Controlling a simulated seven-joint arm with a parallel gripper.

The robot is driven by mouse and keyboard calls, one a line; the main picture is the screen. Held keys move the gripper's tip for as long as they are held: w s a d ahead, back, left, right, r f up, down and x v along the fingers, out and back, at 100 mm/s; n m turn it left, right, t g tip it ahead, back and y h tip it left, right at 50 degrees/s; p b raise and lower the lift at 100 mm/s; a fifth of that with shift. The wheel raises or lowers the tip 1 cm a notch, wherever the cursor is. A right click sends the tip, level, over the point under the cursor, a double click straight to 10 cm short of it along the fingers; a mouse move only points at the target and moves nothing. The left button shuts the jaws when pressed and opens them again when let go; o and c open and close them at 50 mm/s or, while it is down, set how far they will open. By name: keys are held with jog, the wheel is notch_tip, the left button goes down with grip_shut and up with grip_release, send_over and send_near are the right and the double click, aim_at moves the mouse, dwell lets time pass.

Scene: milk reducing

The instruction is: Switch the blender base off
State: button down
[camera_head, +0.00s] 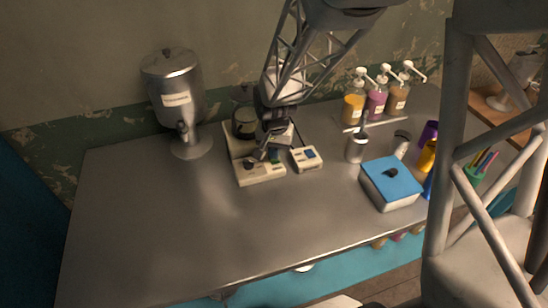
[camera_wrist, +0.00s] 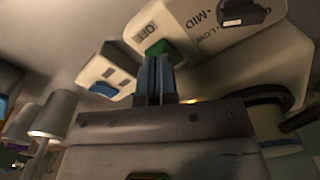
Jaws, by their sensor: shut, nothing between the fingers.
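The cream blender base (camera_head: 260,174) stands near the back middle of the counter. In the wrist view its front panel (camera_wrist: 185,25) shows the labels OFF, MID and LOW. A green switch (camera_wrist: 158,48) sits beside the OFF label, and a dark selector (camera_wrist: 240,12) sits by MID and LOW. My gripper (camera_head: 262,154) is over the base's front. In the wrist view its fingertips (camera_wrist: 153,60) are shut with nothing between them, right at the green switch. I cannot tell whether they touch it. The switch's exact position is unclear because the fingers partly hide it.
A small cream device with a blue button (camera_head: 306,158) is just right of the base. A metal dispenser (camera_head: 178,105) stands left. Pump bottles (camera_head: 376,103), a metal cup (camera_head: 357,149) and a blue-lidded box (camera_head: 391,184) are right. The counter's front left (camera_head: 150,230) is clear.

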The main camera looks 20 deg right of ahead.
jog(key=shift+f, duration=0.85)
dwell(0.7)
jog(key=shift+r, duration=3.55)
jog(key=shift+s+r, duration=0.3)
jog(key=shift+r, duration=0.1)
jog(key=s+r+n+t, duration=0.1)
jog(key=s+r+n, duration=0.2)
jog(key=s+r, duration=0.4)
jog(key=s+r+n+t, duration=0.1)
jog(key=s+r, duration=0.6)
jog(key=s, duration=0.8)
jog(key=shift+a+r+n+t, duration=0.15)
jog(key=shift+a+n+t, duration=0.25)
jog(key=shift+n, duration=0.5)
jog(key=shift+w, duration=0.1)
